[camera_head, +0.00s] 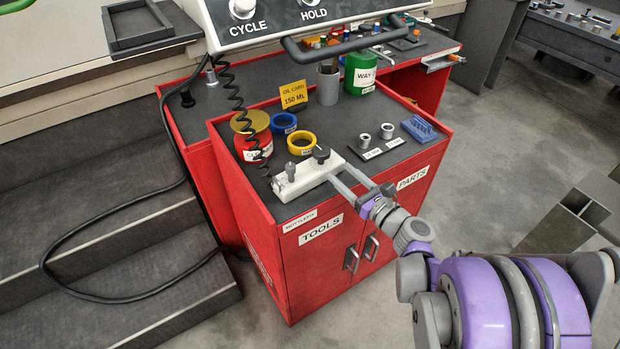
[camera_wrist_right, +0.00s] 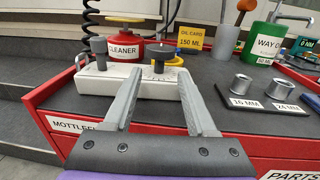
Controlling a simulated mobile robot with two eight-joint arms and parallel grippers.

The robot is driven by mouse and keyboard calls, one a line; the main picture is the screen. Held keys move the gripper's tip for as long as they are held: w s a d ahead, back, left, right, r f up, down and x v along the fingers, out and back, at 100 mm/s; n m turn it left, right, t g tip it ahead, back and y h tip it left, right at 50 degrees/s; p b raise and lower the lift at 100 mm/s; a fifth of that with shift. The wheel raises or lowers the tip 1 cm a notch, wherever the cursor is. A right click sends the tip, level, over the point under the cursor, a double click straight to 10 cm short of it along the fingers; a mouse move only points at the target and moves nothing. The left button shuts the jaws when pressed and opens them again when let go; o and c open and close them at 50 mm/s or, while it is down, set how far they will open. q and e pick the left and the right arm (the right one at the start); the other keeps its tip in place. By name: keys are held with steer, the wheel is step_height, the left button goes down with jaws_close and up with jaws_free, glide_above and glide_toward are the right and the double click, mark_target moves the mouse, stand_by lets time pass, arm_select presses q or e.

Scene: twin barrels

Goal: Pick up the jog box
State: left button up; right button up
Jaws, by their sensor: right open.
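The jog box, taken to be the white box (camera_head: 300,180) with dark knobs, lies on the red cabinet's dark top near its front left edge. A coiled black cord hangs down to the cabinet top beside it. My right gripper (camera_head: 335,172) is open at the box's right end. In the right wrist view the two grey fingertips (camera_wrist_right: 158,72) are apart, with the white box (camera_wrist_right: 98,80) and its black knob beyond and between them. The fingers hide part of the box. I cannot tell whether they touch it. My left gripper is not in view.
Around the box stand a red cleaner can (camera_head: 254,142), a yellow ring (camera_head: 301,143), a blue ring (camera_head: 284,123), a grey cup (camera_head: 328,85), a green can (camera_head: 360,73), two metal sockets on a dark plate and a blue block (camera_head: 420,129).

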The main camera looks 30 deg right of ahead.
mark_target(321, 162)
steer(key=w, duration=0.4)
steer(key=shift+a, duration=0.35)
steer(key=w, duration=0.3)
steer(key=w+f, duration=0.1)
steer(key=w, duration=0.1)
steer(key=shift+w+a+b, duration=0.1)
steer(key=shift+a+b, duration=0.2)
steer(key=shift+a, duration=0.05)
jaws_close()
stand_by(0.7)
